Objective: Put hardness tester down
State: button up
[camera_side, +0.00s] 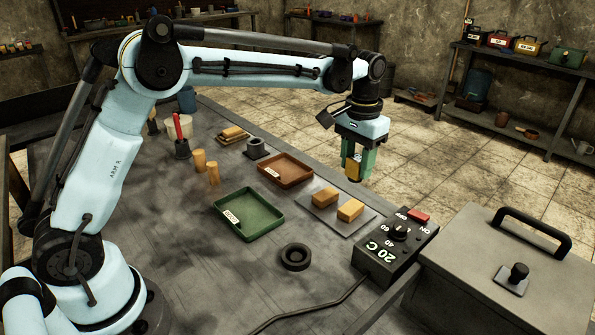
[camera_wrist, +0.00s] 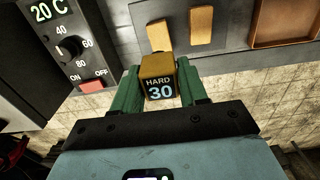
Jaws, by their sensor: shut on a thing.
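My gripper (camera_side: 354,165) has green fingers and is shut on the hardness tester. The hardness tester (camera_wrist: 158,80) is a small yellow block with a dark label reading "HARD 30" in the wrist view. In the side view the tester (camera_side: 354,168) shows partly between the fingers, held up near the table's far right edge. It appears above and behind the grey plate with two orange blocks. The tester's underside is hidden in the wrist view.
A grey plate (camera_side: 331,224) carries two orange blocks. A brown tray (camera_side: 285,177) and a green tray (camera_side: 249,222) lie to its left. A black control box (camera_side: 397,250) reads 20 C. A black ring (camera_side: 295,256) lies nearer. Bare tabletop (camera_side: 190,265) is at left front.

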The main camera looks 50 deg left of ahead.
jog(key=s+d+r, duration=0.1)
jog(key=s+d, duration=0.4)
jog(key=s, duration=0.8)
jog(key=s+d+r, duration=0.1)
jog(key=s+d, duration=0.4)
jog(key=s, duration=0.8)
jog(key=shift+w+a+f, duration=1.35)
jog(key=shift+a+f, duration=0.1)
jog(key=shift+f, duration=0.35)
jog(key=shift+w+a+f, duration=1.35)
jog(key=shift+a+f, duration=0.05)
jog(key=shift+f, duration=0.45)
jog(key=shift+w+a+f, duration=1.35)
jog(key=shift+a+f, duration=0.1)
jog(key=shift+f, duration=0.35)
jog(key=shift+f, duration=0.45)
jog(key=o, duration=1)
jog(key=shift+o, duration=0.2)
jog(key=shift+r, duration=0.1)
